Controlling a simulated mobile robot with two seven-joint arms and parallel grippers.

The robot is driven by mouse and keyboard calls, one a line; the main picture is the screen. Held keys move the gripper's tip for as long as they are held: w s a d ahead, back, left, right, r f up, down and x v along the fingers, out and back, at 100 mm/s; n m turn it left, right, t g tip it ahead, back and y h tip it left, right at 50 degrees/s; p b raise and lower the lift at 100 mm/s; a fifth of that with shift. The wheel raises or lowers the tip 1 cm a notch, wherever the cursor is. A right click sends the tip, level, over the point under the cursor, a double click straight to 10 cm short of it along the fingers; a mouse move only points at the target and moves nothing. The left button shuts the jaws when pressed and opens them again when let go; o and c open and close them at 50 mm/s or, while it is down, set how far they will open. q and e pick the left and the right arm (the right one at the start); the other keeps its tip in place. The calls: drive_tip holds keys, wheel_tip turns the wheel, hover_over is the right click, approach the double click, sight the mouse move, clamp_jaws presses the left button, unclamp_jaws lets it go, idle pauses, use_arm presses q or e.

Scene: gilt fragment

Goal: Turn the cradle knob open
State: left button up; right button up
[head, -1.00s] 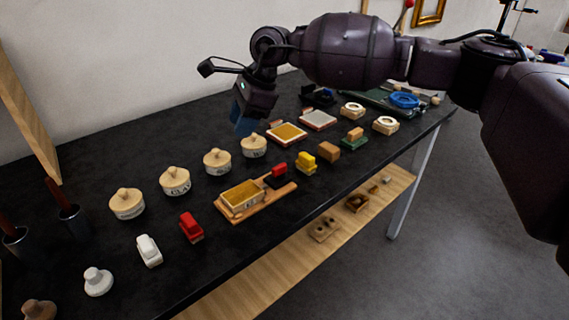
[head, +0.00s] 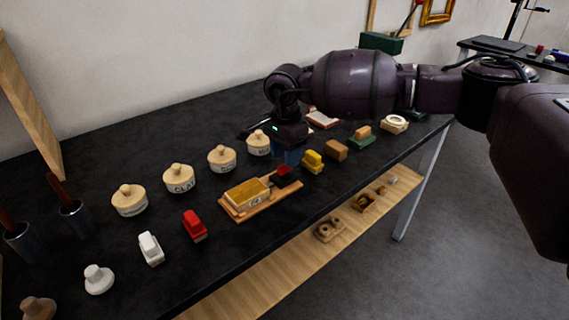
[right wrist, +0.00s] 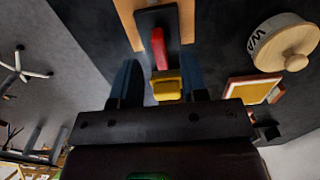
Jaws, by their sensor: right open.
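The cradle is a wooden board (head: 233,213) with a gold-topped box (head: 248,192) on it. Its red knob (head: 283,171) stands on a black base at the board's right end and is partly hidden by my right gripper in the head view. My right gripper (head: 289,158) is over the knob, pointing down and empty. In the right wrist view, the red knob (right wrist: 158,48) lies between the two spread blue fingers, apart from both. The wrist view does not show clearly how high the fingertips are. My left gripper is in neither view.
A yellow block (head: 312,161) stands just right of the knob; it also shows between the fingers in the wrist view (right wrist: 167,86). Lidded round jars (head: 180,179) line the back. Red (head: 194,226) and white (head: 150,249) blocks stand in front. Black table is clear behind the jars.

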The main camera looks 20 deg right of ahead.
drive_tip(key=shift+f, duration=1.5)
clamp_jaws()
